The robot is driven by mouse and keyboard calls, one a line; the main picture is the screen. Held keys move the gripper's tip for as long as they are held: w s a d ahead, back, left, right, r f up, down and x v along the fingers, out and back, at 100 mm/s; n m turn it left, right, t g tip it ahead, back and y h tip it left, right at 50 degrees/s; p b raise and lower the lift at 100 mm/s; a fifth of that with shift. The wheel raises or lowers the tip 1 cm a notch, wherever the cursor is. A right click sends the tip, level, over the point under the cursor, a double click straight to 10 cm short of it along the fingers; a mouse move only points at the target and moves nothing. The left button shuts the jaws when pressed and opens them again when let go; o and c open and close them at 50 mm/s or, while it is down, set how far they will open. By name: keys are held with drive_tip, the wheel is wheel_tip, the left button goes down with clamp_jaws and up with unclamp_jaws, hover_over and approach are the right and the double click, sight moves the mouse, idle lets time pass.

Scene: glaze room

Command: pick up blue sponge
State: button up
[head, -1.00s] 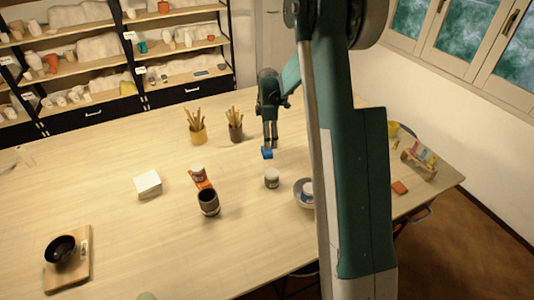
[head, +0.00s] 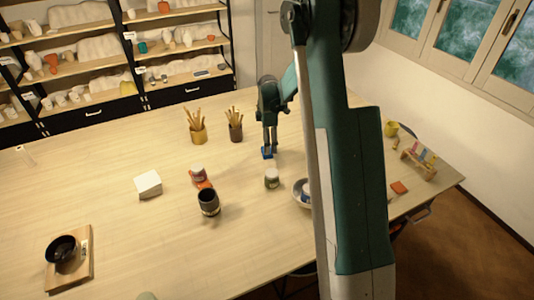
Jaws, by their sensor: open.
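The blue sponge (head: 267,154) is a small blue block on the wooden table, near the middle of the head view. My gripper (head: 270,148) points straight down at it. The fingers are open, with their tips at the sponge and partly covering it. I cannot tell whether the fingers touch it.
Behind the gripper stand two pots of tools, one yellow (head: 198,134) and one brown (head: 235,132). A small jar (head: 272,179) stands in front of the sponge. A dark cup (head: 208,203) and a white block (head: 148,184) are to the left. The table's left part is mostly clear.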

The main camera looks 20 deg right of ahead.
drive_tip(key=shift+d+f+p, duration=0.15)
drive_tip(key=shift+f+p, duration=0.2)
drive_tip(key=shift+f, duration=2.1)
drive_tip(key=c, duration=0.8)
